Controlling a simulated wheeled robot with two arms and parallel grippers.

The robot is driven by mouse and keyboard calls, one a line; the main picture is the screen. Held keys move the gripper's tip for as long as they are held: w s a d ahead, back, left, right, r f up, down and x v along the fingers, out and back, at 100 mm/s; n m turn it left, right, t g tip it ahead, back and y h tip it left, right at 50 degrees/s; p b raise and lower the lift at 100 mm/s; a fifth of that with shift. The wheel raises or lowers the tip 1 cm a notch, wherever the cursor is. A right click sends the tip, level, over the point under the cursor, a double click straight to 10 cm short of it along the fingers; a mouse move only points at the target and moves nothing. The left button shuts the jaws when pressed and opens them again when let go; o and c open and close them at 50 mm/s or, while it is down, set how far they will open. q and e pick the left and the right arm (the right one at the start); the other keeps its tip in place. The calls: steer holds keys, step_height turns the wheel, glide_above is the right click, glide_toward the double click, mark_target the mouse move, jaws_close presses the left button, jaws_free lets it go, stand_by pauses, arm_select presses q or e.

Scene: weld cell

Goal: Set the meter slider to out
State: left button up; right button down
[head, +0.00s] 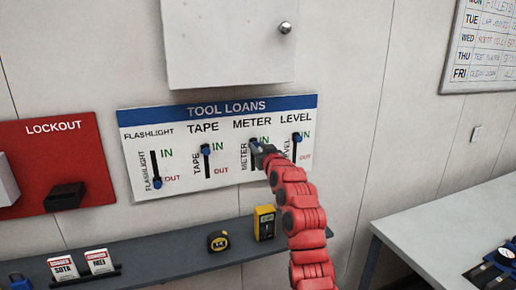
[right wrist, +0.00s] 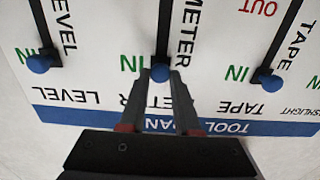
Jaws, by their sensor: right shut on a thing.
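The tool loans board (head: 190,189) hangs on the wall with several vertical sliders, each with a blue knob and IN above OUT. The meter slider's knob (head: 253,140) is at the top of its slot, beside IN. My right gripper (head: 262,151) reaches it from below right and hides the lower slot and the meter's OUT word. In the right wrist view, which is upside down, my right gripper (right wrist: 160,78) has its two fingers closed on the meter knob (right wrist: 160,71). My left gripper is not in view.
The level knob (head: 297,137) and tape knob (head: 206,149) stand at IN on either side; the flashlight knob (head: 157,183) is at OUT. A shelf (head: 185,262) below holds a yellow meter (head: 264,223) and a tape measure (head: 218,241). A cabinet (head: 230,45) hangs above.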

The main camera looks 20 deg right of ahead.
step_height(320, 180, down, 10)
steer(key=b, duration=0.6)
steer(key=shift+r, duration=0.1)
steer(key=c, duration=0.6)
jaws_free()
steer(key=shift+c, duration=0.2)
steer(key=shift+r, duration=0.1)
steer(key=shift+s, duration=0.1)
steer(key=s+b, duration=0.4)
steer(key=s, duration=1.3)
steer(key=shift+d, duration=0.3)
